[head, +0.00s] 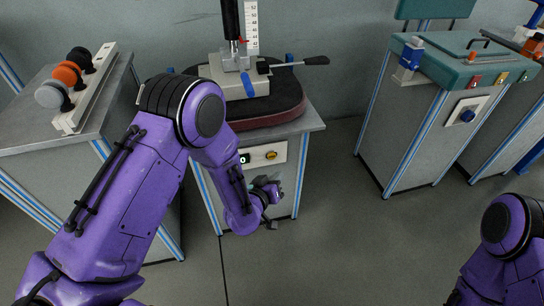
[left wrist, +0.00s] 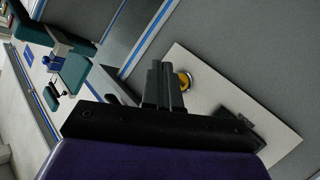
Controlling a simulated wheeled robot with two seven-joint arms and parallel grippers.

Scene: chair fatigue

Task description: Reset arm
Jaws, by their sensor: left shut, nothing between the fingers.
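My left arm reaches in from the left in the head view. Its gripper (head: 270,190) hangs in front of the middle test stand, just below the white control panel (head: 262,156). In the left wrist view the fingers (left wrist: 161,72) are together and empty, in front of the same white panel (left wrist: 240,120). A yellow round knob (left wrist: 186,80) shows right beside the fingertips there; it is also on the panel in the head view (head: 271,155). I cannot tell whether the fingers touch the panel. My right arm shows at the lower right, with its gripper out of view.
The middle stand (head: 308,120) carries a dark red seat cushion (head: 272,116), a press fixture and a black-handled lever (head: 316,61). A left bench (head: 20,134) holds grey, orange and black rollers. A teal-topped cabinet (head: 412,124) stands at right. Floor between is clear.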

